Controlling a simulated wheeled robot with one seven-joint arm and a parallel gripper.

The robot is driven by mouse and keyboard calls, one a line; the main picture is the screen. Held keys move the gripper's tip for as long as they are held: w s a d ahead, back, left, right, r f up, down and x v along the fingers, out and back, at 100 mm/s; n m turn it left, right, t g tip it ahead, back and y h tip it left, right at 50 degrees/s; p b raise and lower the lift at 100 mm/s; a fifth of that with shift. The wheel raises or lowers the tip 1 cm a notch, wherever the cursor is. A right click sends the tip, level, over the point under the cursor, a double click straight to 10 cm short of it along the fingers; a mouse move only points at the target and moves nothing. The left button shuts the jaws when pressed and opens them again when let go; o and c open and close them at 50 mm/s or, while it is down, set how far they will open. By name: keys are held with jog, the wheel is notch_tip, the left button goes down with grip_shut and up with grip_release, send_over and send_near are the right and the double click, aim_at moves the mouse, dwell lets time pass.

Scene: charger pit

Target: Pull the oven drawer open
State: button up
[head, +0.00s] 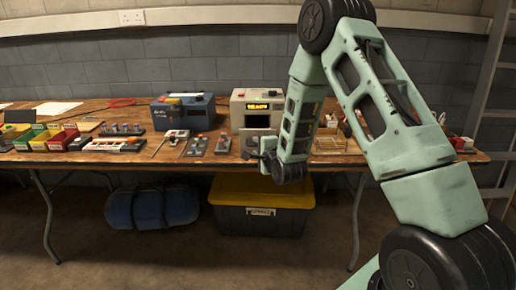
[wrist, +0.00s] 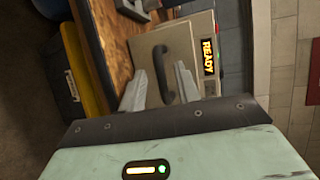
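The oven (head: 257,97) is a beige box with a lit READY display, standing on the wooden table. In the wrist view its drawer front (wrist: 188,46) faces me, with a dark curved handle (wrist: 163,74) and the READY display (wrist: 209,57) beside it.
A blue machine (head: 183,111) stands left of the oven. Several switch boxes and small coloured bins cover the table (head: 340,158) to the left. A black crate with a yellow lid (head: 262,190) and a blue bundle (head: 152,207) lie underneath. A ladder (head: 492,90) stands at right.

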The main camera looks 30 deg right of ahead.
jog(key=p+v, duration=1.4)
jog(key=v, duration=0.3)
jog(key=shift+s+p, duration=0.25)
jog(key=shift+p, duration=0.05)
jog(key=shift+a, duration=0.1)
dwell(0.4)
